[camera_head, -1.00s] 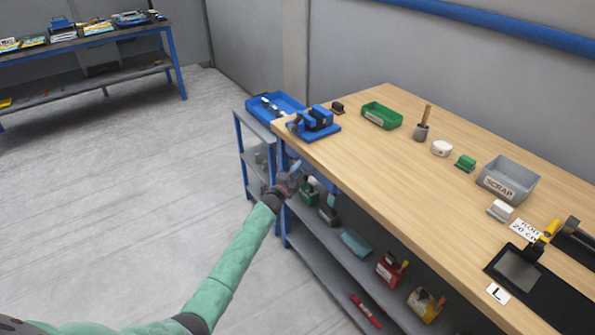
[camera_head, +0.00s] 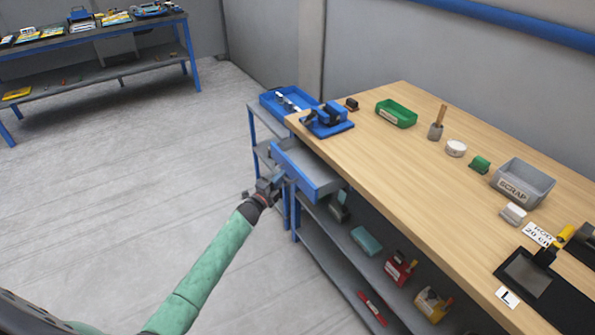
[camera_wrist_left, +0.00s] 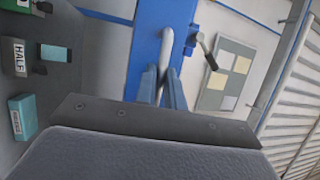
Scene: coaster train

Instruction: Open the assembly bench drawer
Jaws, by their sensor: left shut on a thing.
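The assembly bench drawer (camera_head: 312,171) has a blue front and a grey inside. It stands partly pulled out from under the left end of the wooden bench top (camera_head: 400,190), and its inside looks empty. My left gripper (camera_head: 272,184) is at the outer face of the drawer front. In the left wrist view, the fingers (camera_wrist_left: 172,88) are closed around a pale bar handle (camera_wrist_left: 166,45) on the blue drawer front (camera_wrist_left: 147,35). My right gripper is not in view.
A blue vise (camera_head: 327,120), a green bin (camera_head: 396,114) and a grey scrap bin (camera_head: 522,183) stand on the bench top. Shelves below hold several items, including a red one (camera_head: 400,268). Open floor (camera_head: 130,180) lies to the left.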

